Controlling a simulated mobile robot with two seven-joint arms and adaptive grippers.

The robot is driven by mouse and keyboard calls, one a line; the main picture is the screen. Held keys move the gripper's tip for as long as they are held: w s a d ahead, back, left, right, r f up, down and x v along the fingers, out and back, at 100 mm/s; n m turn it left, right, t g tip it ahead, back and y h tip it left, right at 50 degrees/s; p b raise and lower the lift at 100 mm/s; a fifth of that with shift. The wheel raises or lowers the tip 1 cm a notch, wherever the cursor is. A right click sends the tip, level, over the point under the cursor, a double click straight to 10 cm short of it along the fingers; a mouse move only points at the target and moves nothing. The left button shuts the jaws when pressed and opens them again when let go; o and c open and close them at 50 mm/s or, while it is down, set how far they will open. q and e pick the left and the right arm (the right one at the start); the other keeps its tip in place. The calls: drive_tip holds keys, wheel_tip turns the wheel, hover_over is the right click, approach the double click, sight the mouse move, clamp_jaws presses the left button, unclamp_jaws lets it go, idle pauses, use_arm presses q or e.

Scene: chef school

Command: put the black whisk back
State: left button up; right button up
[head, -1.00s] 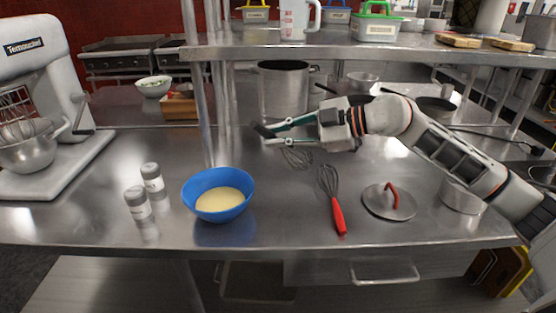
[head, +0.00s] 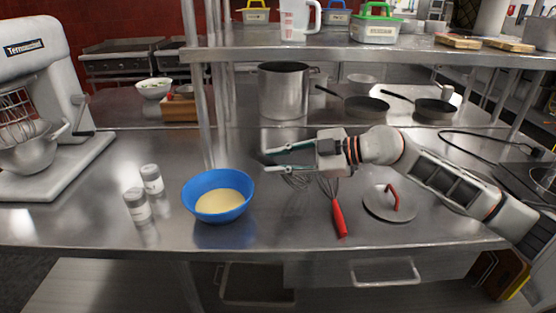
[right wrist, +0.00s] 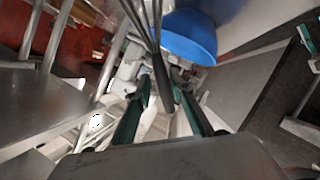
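My right gripper (head: 268,160) reaches in from the right, over the counter behind and right of the blue bowl. The black whisk (head: 297,183) shows only in part in the head view: its wire loops are below the fingers. In the right wrist view, its dark handle (right wrist: 164,88) lies between the two green-sided fingers, and wires run toward the top edge.
The blue bowl (head: 218,208) holds a pale yellow mix. Two shakers (head: 137,206) stand left of it. A large pot (head: 284,94) stands behind, under the shelf (head: 400,57).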

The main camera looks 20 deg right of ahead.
drive_tip(key=shift+r, duration=0.15)
drive_tip(key=shift+b+v, duration=0.8)
drive_tip(key=shift+v, duration=5.2)
